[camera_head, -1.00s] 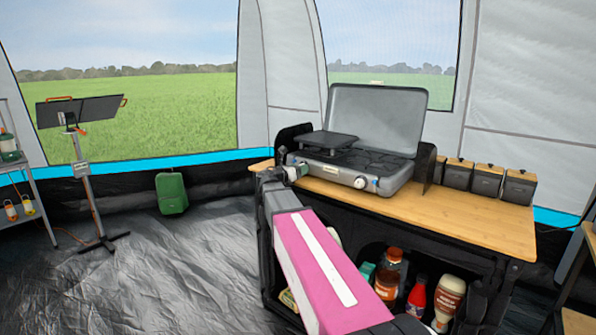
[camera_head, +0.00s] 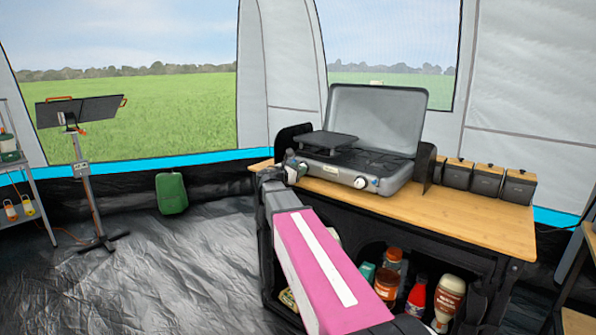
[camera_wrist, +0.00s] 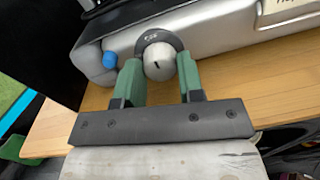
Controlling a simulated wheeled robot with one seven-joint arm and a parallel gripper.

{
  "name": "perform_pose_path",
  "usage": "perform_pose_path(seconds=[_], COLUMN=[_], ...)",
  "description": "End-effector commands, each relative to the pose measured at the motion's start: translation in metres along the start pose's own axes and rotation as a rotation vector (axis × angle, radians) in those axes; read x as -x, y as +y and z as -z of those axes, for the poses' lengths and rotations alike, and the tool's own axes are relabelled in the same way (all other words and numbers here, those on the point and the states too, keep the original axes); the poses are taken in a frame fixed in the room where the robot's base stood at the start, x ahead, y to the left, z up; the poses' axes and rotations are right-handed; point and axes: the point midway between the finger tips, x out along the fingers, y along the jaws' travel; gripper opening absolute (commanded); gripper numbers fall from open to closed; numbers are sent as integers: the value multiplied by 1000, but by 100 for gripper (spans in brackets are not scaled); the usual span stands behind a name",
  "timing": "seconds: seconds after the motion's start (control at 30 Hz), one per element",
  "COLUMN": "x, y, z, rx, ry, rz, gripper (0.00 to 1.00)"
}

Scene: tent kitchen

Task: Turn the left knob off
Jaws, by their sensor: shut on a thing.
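The grey camping stove (camera_head: 392,184) stands on the wooden counter with its lid raised. Its left knob (camera_wrist: 160,62) is a rounded silver knob with a short dark mark and a grey ring behind it. My gripper (camera_wrist: 160,72) has its green fingers on either side of this knob and is shut on it. In the head view my gripper (camera_head: 294,168) is at the stove's front left corner and hides the left knob. The right knob (camera_head: 361,183) is uncovered on the front panel.
A blue cap (camera_wrist: 110,60) sits on the stove's side near the left knob. Several dark canisters (camera_head: 487,180) stand at the right. The counter (camera_head: 450,213) in front is clear.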

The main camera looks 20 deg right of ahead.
Motion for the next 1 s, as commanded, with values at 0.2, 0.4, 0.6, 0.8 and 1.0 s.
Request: perform_pose_path(seconds=[0.2,0.4,0.6,0.8,1.0], x=[0,0,0,1,20], y=[0,0,0,0,-1], z=[0,0,0,0,0], rx=[-56,-56,-54,-53,-53], ry=[4,4,3,3,4], rz=[0,0,0,0,-2], gripper=[11,11,60,60,60])
